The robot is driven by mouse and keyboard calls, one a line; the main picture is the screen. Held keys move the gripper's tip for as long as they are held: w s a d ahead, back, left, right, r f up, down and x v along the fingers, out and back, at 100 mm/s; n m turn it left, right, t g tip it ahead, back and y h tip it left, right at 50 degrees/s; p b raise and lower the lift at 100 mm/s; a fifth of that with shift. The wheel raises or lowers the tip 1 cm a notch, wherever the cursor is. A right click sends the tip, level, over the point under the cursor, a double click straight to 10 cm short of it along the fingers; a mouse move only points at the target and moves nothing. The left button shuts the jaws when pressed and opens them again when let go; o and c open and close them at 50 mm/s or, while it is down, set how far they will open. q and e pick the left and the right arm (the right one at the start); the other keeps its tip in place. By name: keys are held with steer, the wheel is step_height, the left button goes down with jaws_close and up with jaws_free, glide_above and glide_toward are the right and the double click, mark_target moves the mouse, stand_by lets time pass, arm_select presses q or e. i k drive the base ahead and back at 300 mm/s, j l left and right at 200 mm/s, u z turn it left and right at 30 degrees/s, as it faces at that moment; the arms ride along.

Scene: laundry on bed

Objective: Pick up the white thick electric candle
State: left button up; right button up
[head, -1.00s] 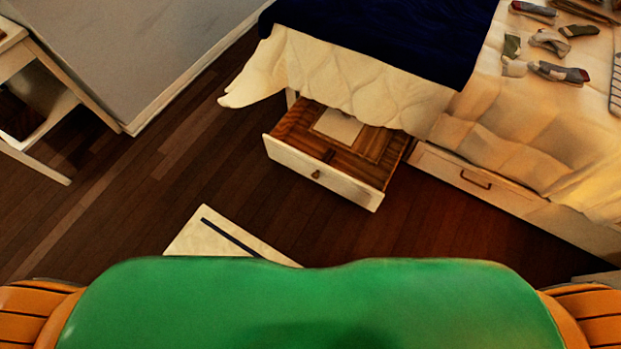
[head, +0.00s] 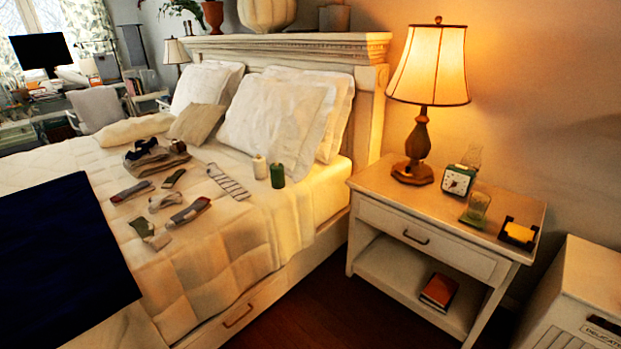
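A small white cylinder (head: 259,167), which looks like the white candle, stands upright on the bed in front of the pillows, near the edge facing the nightstand. A dark green cylinder (head: 277,175) of similar size stands just to its right. Neither of my grippers is in the head view.
Several socks (head: 187,214) and a striped cloth (head: 228,182) lie on the bed (head: 231,245). A nightstand (head: 433,224) beside it holds a lit lamp (head: 431,67), a clock (head: 458,180) and a glass (head: 476,207). Dark floor (head: 318,309) shows between bed and nightstand.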

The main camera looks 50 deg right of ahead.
mark_target(259, 167)
steer(key=z, duration=1.4)
steer(key=i+l, duration=0.25)
steer(key=i, duration=0.25)
steer(key=i+l, duration=0.2)
steer(key=i, duration=0.35)
steer(key=i+l, duration=0.25)
steer(key=i, duration=0.25)
steer(key=i+l, duration=0.25)
steer(key=i, duration=0.3)
steer(key=i+l+z, duration=0.1)
steer(key=i, duration=0.4)
steer(key=l, duration=0.1)
